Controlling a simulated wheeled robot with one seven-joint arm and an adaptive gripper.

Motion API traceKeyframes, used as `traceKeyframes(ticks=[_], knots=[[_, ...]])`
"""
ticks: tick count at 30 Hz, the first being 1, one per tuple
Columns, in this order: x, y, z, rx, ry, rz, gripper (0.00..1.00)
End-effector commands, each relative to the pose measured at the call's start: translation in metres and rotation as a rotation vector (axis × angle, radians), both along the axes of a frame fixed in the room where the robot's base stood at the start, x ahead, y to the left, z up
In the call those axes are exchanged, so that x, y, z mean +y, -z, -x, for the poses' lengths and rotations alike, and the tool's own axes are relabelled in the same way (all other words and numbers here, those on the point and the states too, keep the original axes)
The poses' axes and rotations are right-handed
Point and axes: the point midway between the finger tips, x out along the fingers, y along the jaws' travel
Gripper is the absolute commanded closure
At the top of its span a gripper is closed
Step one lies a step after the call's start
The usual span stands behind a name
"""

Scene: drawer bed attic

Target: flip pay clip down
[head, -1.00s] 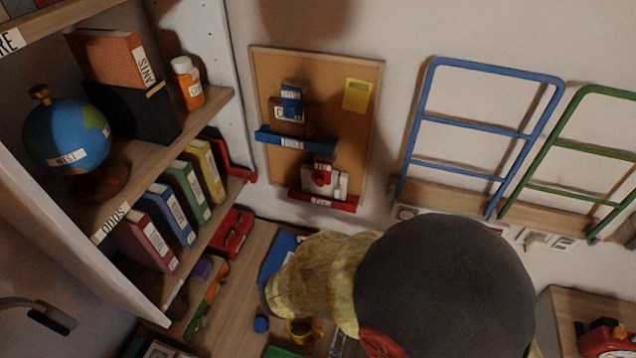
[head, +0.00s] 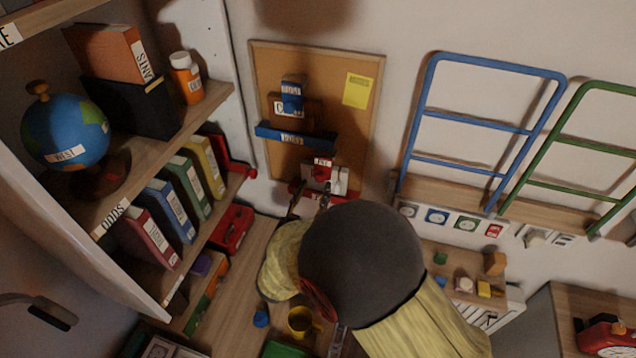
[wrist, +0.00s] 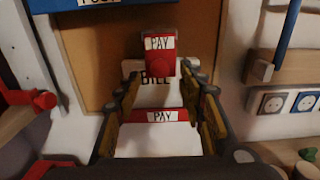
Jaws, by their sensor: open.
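The red pay clip (head: 320,172) is on the lower part of the corkboard (head: 357,140), with a white PAY label. It stands upright in the wrist view (wrist: 160,53), over the top of a white BILL card (wrist: 158,94). A red ledge labelled PAY (wrist: 176,115) lies below the card. My gripper (head: 309,202) is at the lower edge of the board. In the wrist view my gripper (wrist: 163,84) is open, its fingers on either side of the card, with the clip ahead and slightly above. Whether the fingers touch anything is unclear.
A blue ledge (head: 296,137) with a blue clip (head: 291,92) sits above on the board. A yellow note (head: 357,91) is at its upper right. The bookshelf (head: 170,150) stands left. A blue rack (head: 488,120) hangs right. A yellow cup (head: 303,322) is on the desk below.

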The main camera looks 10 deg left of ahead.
Motion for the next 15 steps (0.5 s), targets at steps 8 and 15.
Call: traceKeyframes(ticks=[8, 15], knots=[[-0.005, 0.000, -0.032, 0.000, 0.001, -0.001, 0.60], [-0.006, 0.000, -0.037, 0.000, 0.001, 0.000, 0.60]])
